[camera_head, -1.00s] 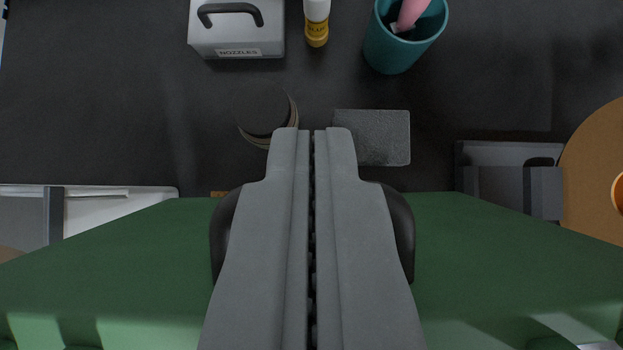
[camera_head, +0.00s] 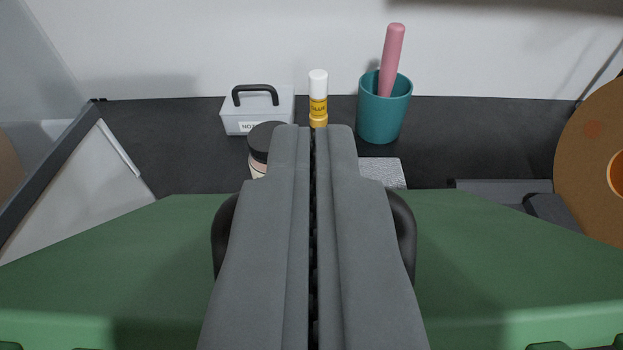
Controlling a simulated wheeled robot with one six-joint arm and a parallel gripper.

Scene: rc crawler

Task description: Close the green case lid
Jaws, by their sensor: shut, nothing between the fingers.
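The green case lid (camera_head: 480,260) spans the lower part of the view as a broad panel, its far edge running across behind my fingers. My gripper (camera_head: 312,130) is shut and empty, pointing away from me over the middle of the panel. Its fingers hide the centre of the lid. Dark curved parts show at both sides of the fingers; I cannot tell whether they belong to the case. Whether my gripper touches the lid is not clear. The rest of the case is out of view or hidden.
Beyond the lid on the dark bench stand a grey nozzle box (camera_head: 258,112), a yellow-and-white glue bottle (camera_head: 318,98), a dark-capped jar (camera_head: 262,150) and a teal cup (camera_head: 383,115) with a pink stick. A brown disc (camera_head: 590,150) stands at the right. A pale wall rises behind.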

